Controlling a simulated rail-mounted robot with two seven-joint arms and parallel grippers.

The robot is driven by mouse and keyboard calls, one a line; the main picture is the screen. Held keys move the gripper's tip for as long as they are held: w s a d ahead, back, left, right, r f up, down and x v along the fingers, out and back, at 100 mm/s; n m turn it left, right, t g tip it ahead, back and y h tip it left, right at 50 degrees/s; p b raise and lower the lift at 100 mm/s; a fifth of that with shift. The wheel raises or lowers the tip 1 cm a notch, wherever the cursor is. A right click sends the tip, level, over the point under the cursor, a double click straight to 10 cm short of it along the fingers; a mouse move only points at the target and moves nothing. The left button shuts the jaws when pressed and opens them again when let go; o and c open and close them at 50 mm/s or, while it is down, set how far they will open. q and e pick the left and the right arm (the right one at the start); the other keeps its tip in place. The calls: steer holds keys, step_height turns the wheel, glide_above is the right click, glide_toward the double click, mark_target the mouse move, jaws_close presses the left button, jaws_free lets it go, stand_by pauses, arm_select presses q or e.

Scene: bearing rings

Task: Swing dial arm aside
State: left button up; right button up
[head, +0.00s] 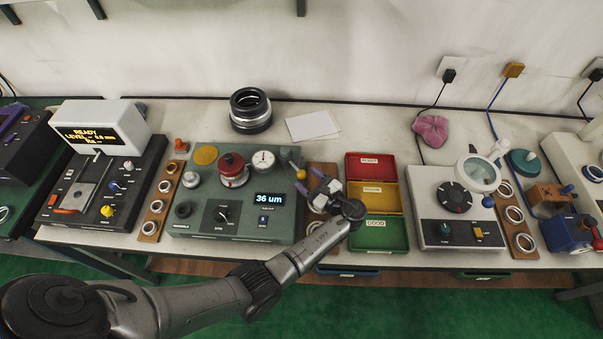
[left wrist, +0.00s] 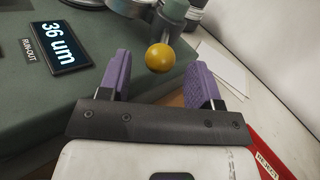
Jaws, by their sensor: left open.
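The green run-out gauge (head: 190,222) stands on the bench, its display reading "36 um". It carries a white-faced dial (head: 263,160) beside a red-topped round part (head: 231,166). My left gripper (head: 308,179) is over the gauge's right edge, open and empty. In the left wrist view the yellow ball (left wrist: 159,58) appears between the two purple fingers, near their tips. No finger visibly touches it. The dial is not clearly seen there. My right gripper is not in view.
Red, yellow and green bins (head: 381,235) stand right of my left gripper. White paper (head: 313,126) and a black ring stack (head: 250,111) lie behind the gauge. A wooden board of rings (head: 157,208) lies to the left. A magnifier station (head: 440,205) stands farther right.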

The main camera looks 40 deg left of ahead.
mark_target(302, 174)
arm_select(q)
steer(key=shift+w+a, duration=0.1)
steer(key=shift+a, duration=1.5)
jaws_close()
